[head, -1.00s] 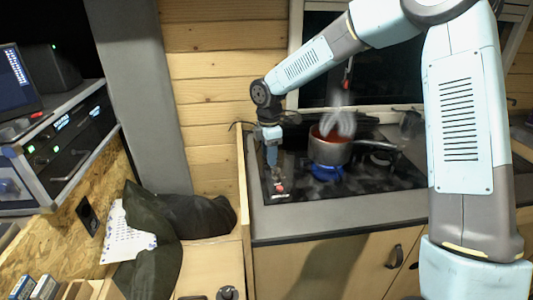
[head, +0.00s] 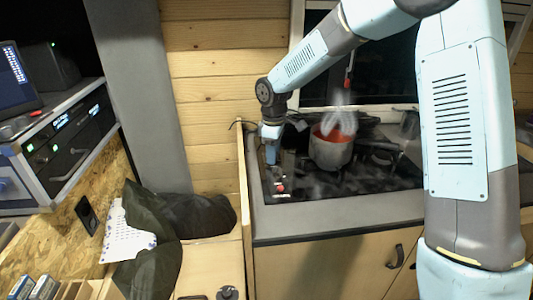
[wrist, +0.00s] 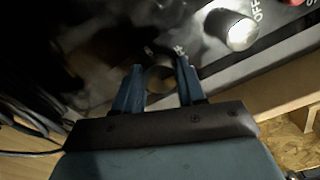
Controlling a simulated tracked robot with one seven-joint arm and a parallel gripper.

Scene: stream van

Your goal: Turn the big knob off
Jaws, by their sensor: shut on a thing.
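My gripper (head: 271,158) points down at the left front of the black stove (head: 350,188). In the wrist view, the fingers of my gripper (wrist: 161,70) stand on both sides of a round, dark brownish knob (wrist: 158,81) and are shut on it. A silver knob (wrist: 240,32) with an "OFF" label beside it sits to the upper right, apart from the fingers. A red knob (wrist: 294,2) shows at the top right edge. In the head view the gripped knob is hidden by my gripper. No blue flame shows under the pot.
A metal pot (head: 332,152) with red contents stands on the stove, steaming, close to the right of my gripper. A wooden edge (head: 244,185) rises left of the stove. A dark cloth (head: 160,240) lies at the left. Cables (wrist: 30,115) run left in the wrist view.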

